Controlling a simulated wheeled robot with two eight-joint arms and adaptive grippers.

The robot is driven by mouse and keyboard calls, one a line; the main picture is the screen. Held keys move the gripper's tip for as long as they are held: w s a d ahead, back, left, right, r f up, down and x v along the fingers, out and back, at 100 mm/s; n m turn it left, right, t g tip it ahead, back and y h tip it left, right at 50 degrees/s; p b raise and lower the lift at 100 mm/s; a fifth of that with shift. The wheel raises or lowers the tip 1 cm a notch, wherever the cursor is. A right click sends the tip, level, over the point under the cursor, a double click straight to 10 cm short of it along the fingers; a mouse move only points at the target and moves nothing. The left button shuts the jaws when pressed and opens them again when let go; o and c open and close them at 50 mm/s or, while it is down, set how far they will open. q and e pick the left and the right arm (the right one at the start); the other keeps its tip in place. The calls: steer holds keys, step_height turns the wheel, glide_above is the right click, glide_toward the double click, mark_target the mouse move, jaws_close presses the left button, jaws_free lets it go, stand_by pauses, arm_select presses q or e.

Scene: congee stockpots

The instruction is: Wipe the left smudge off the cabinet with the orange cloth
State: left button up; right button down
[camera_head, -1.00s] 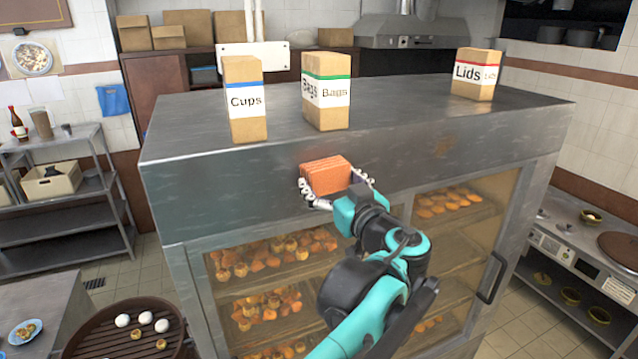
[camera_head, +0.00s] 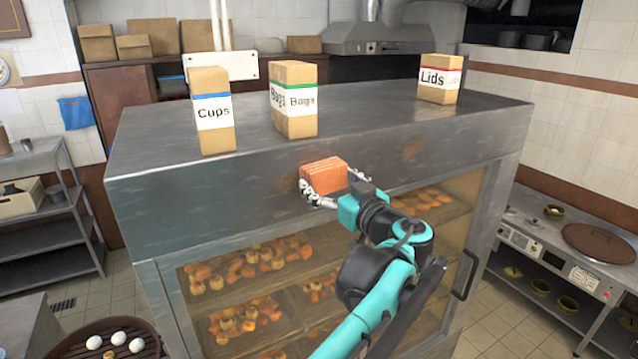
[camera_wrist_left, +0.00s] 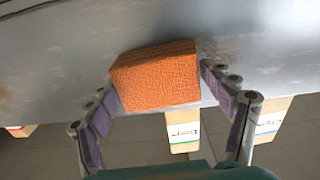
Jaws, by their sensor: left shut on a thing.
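The orange cloth (camera_head: 324,177) is a folded block at the upper front panel of the steel cabinet (camera_head: 250,190). My left gripper (camera_head: 335,193) is shut on it, with a finger at each side, also in the left wrist view (camera_wrist_left: 165,95). The cloth is close to the panel; I cannot tell whether it touches. In the upside-down wrist view, a brown smudge, seemingly the left smudge (camera_wrist_left: 218,50), shows beside the cloth, which may hide part of it. Another brown smudge (camera_head: 412,150) is further right on the panel in the head view. My right gripper is not in view.
Cartons marked Cups (camera_head: 212,135), Bags (camera_head: 293,118) and Lids (camera_head: 439,92) stand on the cabinet top. Glass doors with food trays lie below the panel, with a door handle (camera_head: 468,270) at right. A stove counter (camera_head: 560,245) is at far right.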

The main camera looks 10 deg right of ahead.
mark_target(314, 186)
arm_select(q)
steer(key=shift+w+d, duration=0.3)
steer(key=shift+d, duration=0.4)
steer(key=shift+a, duration=0.2)
steer(key=shift+s+a, duration=0.3)
steer(key=shift+a, duration=0.25)
steer(key=shift+s+a, duration=0.25)
steer(key=shift+a, duration=0.35)
steer(key=shift+s+a, duration=0.2)
steer(key=shift+a, duration=0.4)
steer(key=shift+s+a, duration=0.25)
steer(key=shift+a, duration=0.25)
steer(key=shift+s+a, duration=0.3)
steer(key=shift+a, duration=0.4)
steer(key=shift+s+a, duration=0.3)
steer(key=shift+a, duration=0.4)
steer(key=shift+s+a, duration=0.3)
steer(key=shift+a, duration=0.45)
steer(key=shift+s+a, duration=0.25)
steer(key=shift+a, duration=0.3)
steer(key=shift+s+a, duration=0.25)
steer(key=shift+a, duration=0.25)
